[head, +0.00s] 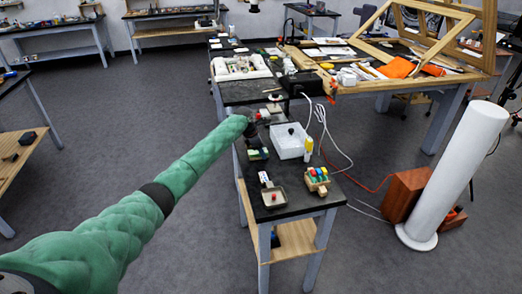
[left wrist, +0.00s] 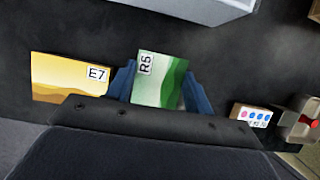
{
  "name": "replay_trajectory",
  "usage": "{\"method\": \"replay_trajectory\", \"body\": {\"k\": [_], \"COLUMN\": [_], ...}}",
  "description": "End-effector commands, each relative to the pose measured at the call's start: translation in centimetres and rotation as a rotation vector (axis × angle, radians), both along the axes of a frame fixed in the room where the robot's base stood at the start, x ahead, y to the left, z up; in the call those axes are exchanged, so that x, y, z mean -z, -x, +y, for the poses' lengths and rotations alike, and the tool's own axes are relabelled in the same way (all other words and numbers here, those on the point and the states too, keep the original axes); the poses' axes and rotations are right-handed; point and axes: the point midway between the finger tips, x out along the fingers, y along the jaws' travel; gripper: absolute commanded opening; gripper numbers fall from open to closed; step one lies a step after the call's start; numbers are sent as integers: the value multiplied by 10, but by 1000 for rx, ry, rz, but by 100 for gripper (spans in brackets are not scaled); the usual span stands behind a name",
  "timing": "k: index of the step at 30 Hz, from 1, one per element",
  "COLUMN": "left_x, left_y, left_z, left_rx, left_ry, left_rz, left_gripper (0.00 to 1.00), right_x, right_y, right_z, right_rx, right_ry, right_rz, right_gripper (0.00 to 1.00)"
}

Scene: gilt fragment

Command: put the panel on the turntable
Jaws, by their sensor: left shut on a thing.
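In the left wrist view, my left gripper (left wrist: 160,88) has its two blue fingers on either side of a green-and-white panel (left wrist: 160,82) with a label reading like R5 or R6. It is shut on that panel. A yellow panel labelled E7 (left wrist: 68,80) lies just left of the fingers, apart from the held one. In the head view, my green left arm reaches over the dark bench, with the gripper (head: 256,131) small and dark at its end. I cannot surely pick out the turntable. My right gripper is not in view.
A tall white cylinder (head: 457,170) stands on the floor at right. White cables hang beside the bench.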

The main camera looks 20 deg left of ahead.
Motion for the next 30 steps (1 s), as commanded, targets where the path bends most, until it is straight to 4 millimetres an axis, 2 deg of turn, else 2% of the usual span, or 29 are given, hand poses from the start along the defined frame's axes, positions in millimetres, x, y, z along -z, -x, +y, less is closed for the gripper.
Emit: {"method": "replay_trajectory", "body": {"k": [1,2,4,5,17,19,23,30], "left_x": [1,1,1,1,-4,-11,-31,-75], "left_y": [0,0,0,0,1,2,7,17], "left_z": [0,0,0,0,1,4,11,26], "left_rx": [-1,0,0,0,1,0,0,-1], "left_ry": [1,0,0,0,1,0,0,1], "left_rz": [1,0,0,0,-1,-1,-2,-3], "left_gripper": [26,58,71,74,74,74,74,74], "right_x": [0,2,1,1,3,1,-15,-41], "right_y": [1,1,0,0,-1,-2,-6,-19], "right_z": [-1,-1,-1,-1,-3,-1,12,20], "right_rx": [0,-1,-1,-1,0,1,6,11], "right_ry": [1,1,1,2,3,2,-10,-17], "right_rz": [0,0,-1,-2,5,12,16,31], "right_gripper": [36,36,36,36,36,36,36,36]}}
